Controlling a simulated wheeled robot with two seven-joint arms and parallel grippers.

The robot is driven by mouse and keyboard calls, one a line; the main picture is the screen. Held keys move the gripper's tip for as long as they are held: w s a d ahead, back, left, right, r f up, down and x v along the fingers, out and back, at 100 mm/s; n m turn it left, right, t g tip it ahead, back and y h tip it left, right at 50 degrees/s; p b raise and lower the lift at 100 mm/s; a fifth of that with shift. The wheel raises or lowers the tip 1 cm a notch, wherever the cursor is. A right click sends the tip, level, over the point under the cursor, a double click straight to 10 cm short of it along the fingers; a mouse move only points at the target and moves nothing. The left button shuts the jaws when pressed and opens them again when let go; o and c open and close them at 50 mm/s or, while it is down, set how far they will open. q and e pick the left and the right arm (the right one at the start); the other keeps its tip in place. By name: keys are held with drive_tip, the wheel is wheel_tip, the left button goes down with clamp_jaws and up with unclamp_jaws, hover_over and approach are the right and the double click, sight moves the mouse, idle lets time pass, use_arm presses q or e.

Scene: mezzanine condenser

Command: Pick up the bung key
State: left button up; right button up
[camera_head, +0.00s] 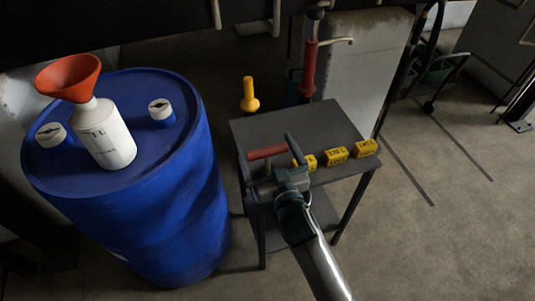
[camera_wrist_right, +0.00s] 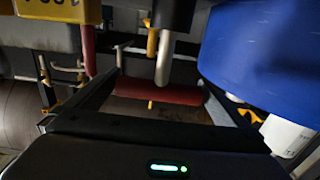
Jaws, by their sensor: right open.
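The bung key appears to be the tool with the red bar handle (camera_head: 266,152), at the left front of the small grey table (camera_head: 300,124). In the right wrist view, its red handle (camera_wrist_right: 158,91) lies crosswise between my fingers. My right gripper (camera_head: 276,155) is open over that corner, with its fingers around the handle and a gap visible. I cannot tell whether either finger touches it. The key's lower part is hidden. My left gripper is not in view.
Several yellow labelled blocks (camera_head: 336,155) stand along the table's front edge. A blue drum (camera_head: 180,215) at left bears a white bottle (camera_head: 106,136) with an orange funnel (camera_head: 68,78). A yellow-handled tool (camera_head: 249,94) and a red pump-like tool (camera_head: 309,70) stand behind. Floor at right is open.

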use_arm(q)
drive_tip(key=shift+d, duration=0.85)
use_arm(e)
drive_tip(key=x, duration=0.2)
drive_tip(key=shift+w+a, duration=0.1)
drive_tip(key=shift+w, duration=0.2)
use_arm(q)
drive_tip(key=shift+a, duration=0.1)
use_arm(e)
drive_tip(key=shift+c, duration=0.6)
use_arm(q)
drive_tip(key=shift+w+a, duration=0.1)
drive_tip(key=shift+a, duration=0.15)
use_arm(e)
drive_tip(key=c, duration=0.8)
